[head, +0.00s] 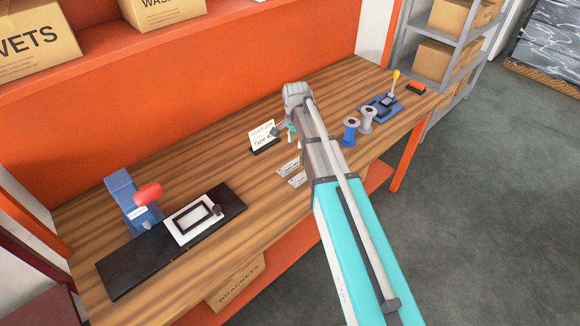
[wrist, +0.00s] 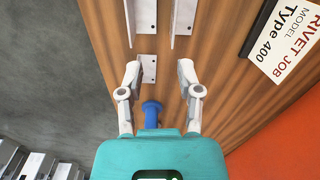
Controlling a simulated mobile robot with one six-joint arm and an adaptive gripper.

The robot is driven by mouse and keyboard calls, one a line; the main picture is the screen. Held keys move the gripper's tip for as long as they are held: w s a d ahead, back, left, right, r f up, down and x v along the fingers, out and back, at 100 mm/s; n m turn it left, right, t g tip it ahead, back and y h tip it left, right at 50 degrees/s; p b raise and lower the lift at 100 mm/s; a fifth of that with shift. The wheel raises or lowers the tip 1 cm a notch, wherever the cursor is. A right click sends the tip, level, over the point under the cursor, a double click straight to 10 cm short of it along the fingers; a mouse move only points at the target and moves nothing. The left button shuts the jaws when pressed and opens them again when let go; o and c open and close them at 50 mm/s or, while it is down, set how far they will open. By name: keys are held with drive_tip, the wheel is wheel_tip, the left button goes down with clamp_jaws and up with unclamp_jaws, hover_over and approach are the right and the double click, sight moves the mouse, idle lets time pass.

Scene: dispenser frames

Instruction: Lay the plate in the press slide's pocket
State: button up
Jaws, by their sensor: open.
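A small pale metal plate with dark holes (wrist: 148,69) lies between my fingertips in the wrist view, nearer the left finger. My gripper (wrist: 159,72) is open around it; I cannot tell if a finger touches it. In the head view my gripper (head: 292,135) is over the back middle of the bench, partly hidden by my arm, and the plate cannot be made out. The white press slide (head: 178,238) with its dark-rimmed pocket (head: 196,220) is on a black base at the front left. The pocket looks empty. A blue press (head: 122,190) with a red handle stands behind.
Two more pale pieces (wrist: 145,15) (wrist: 183,14) are ahead in the wrist view. A "Rivet job, Type 400" card (head: 262,134) stands nearby. Bare wood lies toward the slide.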

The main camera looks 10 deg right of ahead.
drive_tip(key=shift+w+a+r+m, duration=0.1)
drive_tip(key=shift+w+a+m, duration=0.15)
drive_tip(key=shift+w, duration=0.25)
drive_tip(key=shift+w+a+m, duration=0.1)
drive_tip(key=shift+w+m, duration=0.15)
drive_tip(key=shift+w, duration=0.2)
drive_tip(key=b, duration=0.9)
hover_over(293, 170)
wheel_tip(293, 170, down, 9)
drive_tip(key=shift+s+r, duration=0.15)
drive_tip(key=f+b, duration=0.2)
drive_tip(key=f, duration=0.1)
drive_tip(key=shift+w+f+b, duration=0.1)
drive_tip(key=shift+w+b, duration=0.2)
drive_tip(key=shift+b, duration=0.1)
drive_tip(key=shift+f+b, duration=0.95)
drive_tip(key=shift+f, duration=0.05)
